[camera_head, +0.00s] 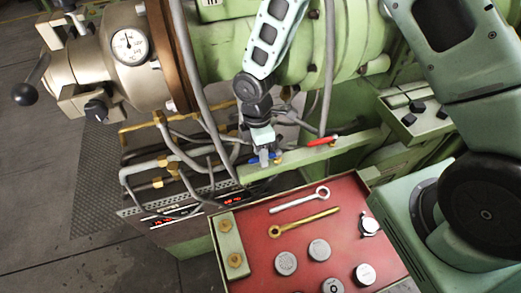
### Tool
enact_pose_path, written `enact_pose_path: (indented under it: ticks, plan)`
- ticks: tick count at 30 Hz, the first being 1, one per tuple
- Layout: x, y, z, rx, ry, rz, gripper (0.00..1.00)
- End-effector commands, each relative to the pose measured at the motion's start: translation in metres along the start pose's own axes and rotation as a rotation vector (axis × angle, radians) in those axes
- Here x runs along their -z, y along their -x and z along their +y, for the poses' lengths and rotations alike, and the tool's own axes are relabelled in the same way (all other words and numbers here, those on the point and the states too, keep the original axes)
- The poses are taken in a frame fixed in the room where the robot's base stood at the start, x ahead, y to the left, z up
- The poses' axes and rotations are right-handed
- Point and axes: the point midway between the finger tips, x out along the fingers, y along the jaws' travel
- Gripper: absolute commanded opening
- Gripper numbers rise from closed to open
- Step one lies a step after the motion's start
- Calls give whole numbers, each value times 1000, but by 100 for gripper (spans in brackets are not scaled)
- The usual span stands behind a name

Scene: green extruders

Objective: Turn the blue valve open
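The blue valve (253,161) sits on the green rail above the red panel, at the picture's centre. Only small parts of its blue handle show beside my gripper. My gripper (264,158) points down at the valve from above, with its fingertips at or very near the handle. The fingers cover the middle of the handle, so I cannot tell whether they touch or grip it. The finger gap is too small to make out. The handle's exact angle is partly hidden.
A red-handled valve (322,141) sits to the right on the same rail. Grey hoses (203,95) hang close to the left of my gripper. Below is a red panel (300,236) with two wrenches and several round caps. A pale machine with a gauge (130,46) stands upper left.

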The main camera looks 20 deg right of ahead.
Motion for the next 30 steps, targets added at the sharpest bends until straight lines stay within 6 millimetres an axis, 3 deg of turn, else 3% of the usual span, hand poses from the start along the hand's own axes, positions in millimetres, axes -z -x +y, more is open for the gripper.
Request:
enact_pose_path:
  ticks: [6,10,22,30]
  plan:
    - [0,0,0,0,-1,0,37]
    - [0,0,0,0,-1,0,1]
    - [0,0,-1,0,36,-8,0]
    - [-1,0,-6,1,196,-41,0]
